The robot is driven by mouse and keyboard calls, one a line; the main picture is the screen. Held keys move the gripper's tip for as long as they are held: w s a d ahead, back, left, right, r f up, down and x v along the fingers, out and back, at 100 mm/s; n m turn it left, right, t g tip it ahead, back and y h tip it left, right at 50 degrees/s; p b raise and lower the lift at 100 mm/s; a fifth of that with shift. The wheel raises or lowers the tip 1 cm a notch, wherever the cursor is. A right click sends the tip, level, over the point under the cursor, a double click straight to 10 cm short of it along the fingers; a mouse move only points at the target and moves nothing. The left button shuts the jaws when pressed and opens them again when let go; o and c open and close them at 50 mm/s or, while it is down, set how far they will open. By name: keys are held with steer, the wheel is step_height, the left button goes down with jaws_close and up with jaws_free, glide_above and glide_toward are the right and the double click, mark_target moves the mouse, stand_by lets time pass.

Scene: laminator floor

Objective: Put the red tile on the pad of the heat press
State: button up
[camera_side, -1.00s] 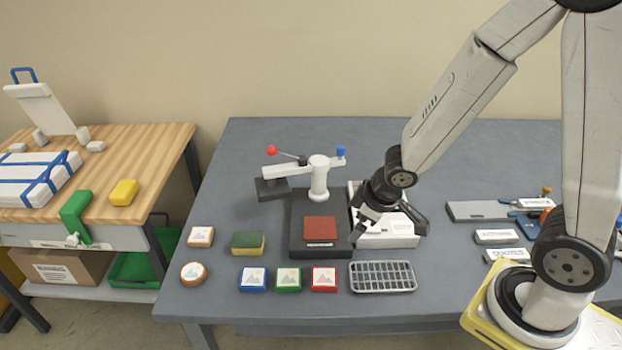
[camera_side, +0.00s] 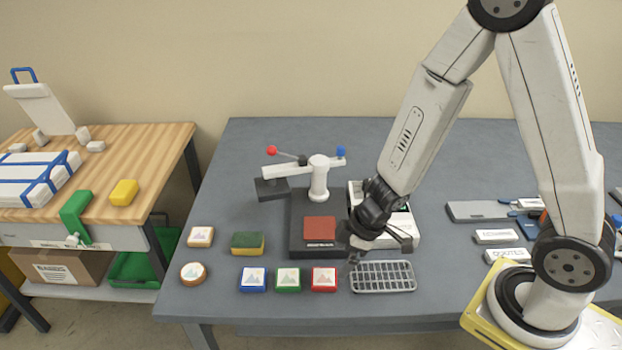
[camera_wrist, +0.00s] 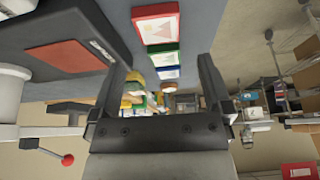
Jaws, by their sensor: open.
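The red tile (camera_side: 324,279) has a white picture face and lies flat at the right end of a row of three tiles at the front of the table. It also shows near the top of the wrist view (camera_wrist: 157,22). The heat press has a dark base and a flat red pad (camera_side: 320,228), which is bare; the pad also shows at the left of the wrist view (camera_wrist: 72,56). The press's dark upper plate (camera_side: 272,189) is swung to the left, clear of the pad. My gripper (camera_side: 354,259) is open and empty, right of the red tile and above it.
Left of the red tile are a green tile (camera_side: 289,279) and a blue tile (camera_side: 253,279). A wire rack (camera_side: 383,276) lies to its right. A sponge (camera_side: 248,243) and two coasters lie farther left. A white box (camera_side: 408,234) stands right of the press.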

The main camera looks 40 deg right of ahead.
mark_target(324, 276)
steer(key=shift+x, duration=1.2)
steer(key=shift+f, duration=0.15)
steer(key=shift+x, duration=2.5)
steer(key=shift+w, duration=0.2)
steer(key=c, duration=1.3)
steer(key=shift+r, duration=0.35)
steer(key=shift+r, duration=4.7)
steer(key=shift+r, duration=0.1)
